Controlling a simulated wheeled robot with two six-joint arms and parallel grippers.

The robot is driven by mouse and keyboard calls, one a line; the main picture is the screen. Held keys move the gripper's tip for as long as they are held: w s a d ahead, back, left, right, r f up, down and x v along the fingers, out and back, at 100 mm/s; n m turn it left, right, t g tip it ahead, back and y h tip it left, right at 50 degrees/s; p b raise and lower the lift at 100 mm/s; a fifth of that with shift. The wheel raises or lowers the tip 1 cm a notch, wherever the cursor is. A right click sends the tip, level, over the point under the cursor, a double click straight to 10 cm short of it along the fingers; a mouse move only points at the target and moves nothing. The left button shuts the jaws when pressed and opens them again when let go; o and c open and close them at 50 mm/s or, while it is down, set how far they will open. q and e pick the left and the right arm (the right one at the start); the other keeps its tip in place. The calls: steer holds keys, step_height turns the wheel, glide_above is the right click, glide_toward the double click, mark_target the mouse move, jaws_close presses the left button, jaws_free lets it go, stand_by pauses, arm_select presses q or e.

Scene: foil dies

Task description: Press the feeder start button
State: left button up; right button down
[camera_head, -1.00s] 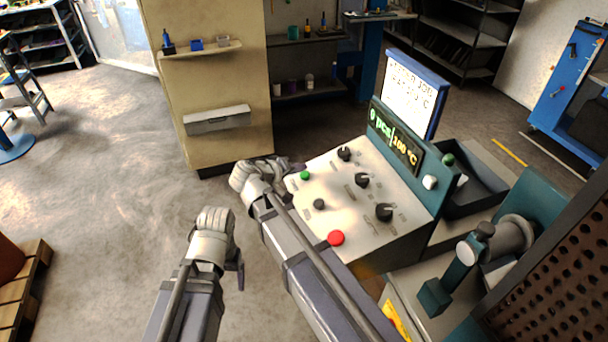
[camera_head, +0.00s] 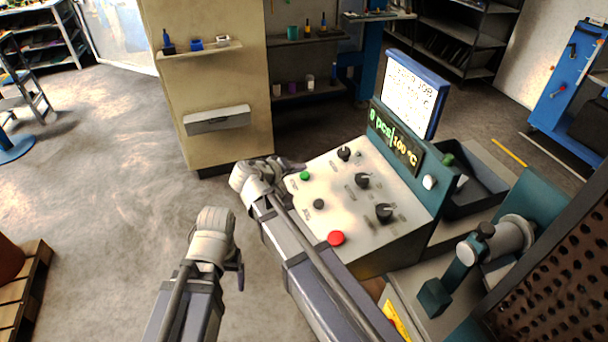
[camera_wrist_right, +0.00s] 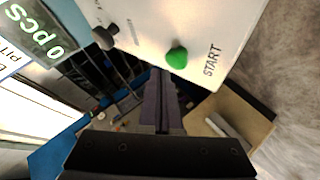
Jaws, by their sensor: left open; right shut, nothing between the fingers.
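The green start button (camera_head: 305,176) is at the left far corner of the pale sloped control panel (camera_head: 335,210). In the right wrist view the green button (camera_wrist_right: 177,57) sits beside the printed word START. My right gripper (camera_head: 294,165) is at the panel's far left corner, close to the button. Its shut, empty fingers (camera_wrist_right: 161,88) show in the right wrist view just below the button in the picture, with a gap between them. My left gripper (camera_head: 240,268) hangs left of the panel, open and clear of it; its fingers are partly hidden.
The panel also carries a red button (camera_head: 336,238), black knobs (camera_head: 362,180) and a display reading 0 pcs and 100 °C (camera_head: 396,140). A dark bin (camera_head: 478,190) is behind the display. A beige cabinet (camera_head: 215,90) stands beyond. The floor at left is open.

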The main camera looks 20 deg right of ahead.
steer(key=shift+f, duration=0.15)
stand_by(0.3)
steer(key=shift+d+f+b, duration=0.15)
steer(key=shift+f+b, duration=0.1)
steer(key=shift+b, duration=0.1)
steer(key=shift+d+f+b, duration=0.15)
steer(key=shift+f+b, duration=0.35)
steer(key=shift+b, duration=0.05)
stand_by(0.6)
steer(key=shift+r, duration=0.1)
steer(key=shift+a+r+p, duration=0.3)
steer(key=shift+r+p, duration=0.5)
steer(key=shift+p, duration=0.15)
